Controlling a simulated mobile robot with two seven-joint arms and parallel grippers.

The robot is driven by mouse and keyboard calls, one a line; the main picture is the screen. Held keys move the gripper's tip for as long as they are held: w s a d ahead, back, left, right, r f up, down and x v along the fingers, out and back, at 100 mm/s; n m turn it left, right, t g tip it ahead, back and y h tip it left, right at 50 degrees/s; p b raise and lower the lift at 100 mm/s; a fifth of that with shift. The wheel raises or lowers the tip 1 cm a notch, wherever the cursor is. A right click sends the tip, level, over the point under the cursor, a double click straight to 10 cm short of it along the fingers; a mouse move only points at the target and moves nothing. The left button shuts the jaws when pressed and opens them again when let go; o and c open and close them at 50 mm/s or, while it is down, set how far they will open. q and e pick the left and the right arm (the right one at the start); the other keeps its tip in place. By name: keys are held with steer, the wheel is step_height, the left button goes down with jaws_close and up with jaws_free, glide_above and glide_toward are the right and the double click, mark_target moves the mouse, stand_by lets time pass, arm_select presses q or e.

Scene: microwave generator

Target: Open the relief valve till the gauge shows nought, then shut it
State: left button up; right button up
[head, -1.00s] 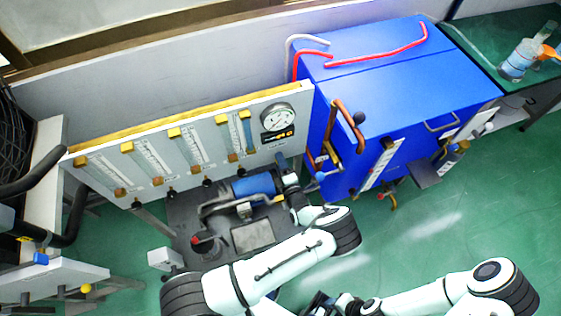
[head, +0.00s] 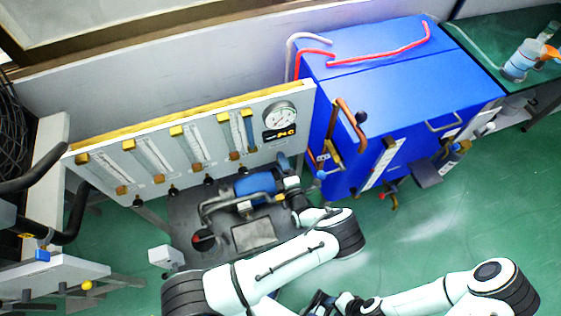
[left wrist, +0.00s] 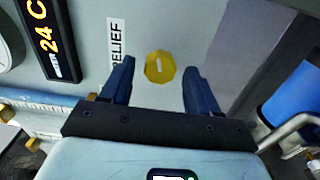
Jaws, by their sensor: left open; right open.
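The yellow relief valve knob (left wrist: 159,67) sits on the grey panel in the left wrist view, beside a label reading "RELIEF". My left gripper (left wrist: 158,72) is open, with one finger on each side of the knob in the picture; whether they touch it I cannot tell. In the head view my left gripper (head: 285,166) is at the panel's lower right, below the gauge, and the knob is hidden there. The round gauge (head: 280,118) is at the panel's upper right; its reading is too small to tell. My right gripper (head: 320,302) is low in the head view, away from the panel.
A display (left wrist: 44,38) reading "24 C" is beside the label. Several flow tubes (head: 190,146) line the panel. A blue cabinet (head: 400,90) stands right of it, with a bent copper-coloured pipe (head: 347,120). A blue motor (head: 255,184) lies below the panel.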

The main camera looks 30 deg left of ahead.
arm_select(q)
steer(key=v, duration=1.2)
steer(key=shift+s, duration=0.2)
arm_select(e)
steer(key=shift+s+f, duration=0.1)
steer(key=shift+f, duration=0.15)
